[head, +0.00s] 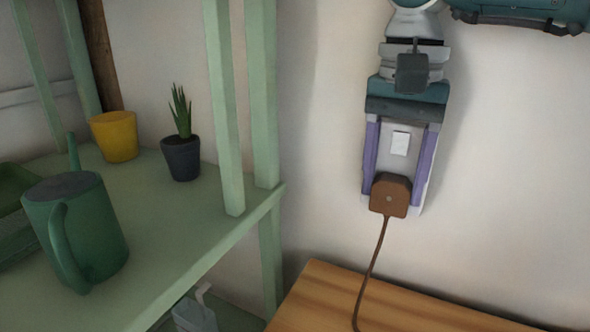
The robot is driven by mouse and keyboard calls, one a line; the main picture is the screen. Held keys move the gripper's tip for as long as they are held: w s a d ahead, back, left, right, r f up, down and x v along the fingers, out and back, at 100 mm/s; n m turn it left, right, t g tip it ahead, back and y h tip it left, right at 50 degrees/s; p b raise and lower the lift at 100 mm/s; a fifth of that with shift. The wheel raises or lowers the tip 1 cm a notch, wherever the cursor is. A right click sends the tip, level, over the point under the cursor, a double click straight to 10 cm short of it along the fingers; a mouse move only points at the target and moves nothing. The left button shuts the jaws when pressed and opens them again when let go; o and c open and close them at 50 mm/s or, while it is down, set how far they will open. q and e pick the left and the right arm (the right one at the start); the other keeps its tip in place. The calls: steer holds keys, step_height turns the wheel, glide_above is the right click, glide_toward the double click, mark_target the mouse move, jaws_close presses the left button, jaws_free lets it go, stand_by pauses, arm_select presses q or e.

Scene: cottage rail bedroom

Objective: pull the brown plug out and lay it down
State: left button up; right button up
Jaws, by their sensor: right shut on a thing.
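The brown plug (390,196) is a squarish block with a round mark on its face. Its brown cord (372,262) hangs down to the wooden top below. My right gripper (397,188) comes down from the top of the picture, its two purple-sided fingers on either side of the plug, shut on it. A small white plate (400,143) shows between the fingers above the plug; I cannot tell whether it is a wall fitting. The plug's back is hidden, so I cannot tell whether it sits in a socket. My left gripper is not in view.
A wooden top (390,303) lies below, clear except for the cord. At left, a green shelf (165,240) with upright posts holds a green mug (95,240), a yellow pot (115,137) and a potted plant (181,155). A grey container (195,314) is under the shelf.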

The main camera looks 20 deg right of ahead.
steer(key=c, duration=0.5)
steer(key=shift+c, duration=0.2)
steer(key=shift+s+a+r, duration=0.1)
steer(key=shift+s+a+p, duration=0.1)
steer(key=shift+a+p, duration=0.05)
steer(key=shift+p, duration=0.15)
steer(key=shift+s+a+p, duration=1.05)
steer(key=shift+s+a, duration=0.55)
steer(key=shift+a, duration=0.25)
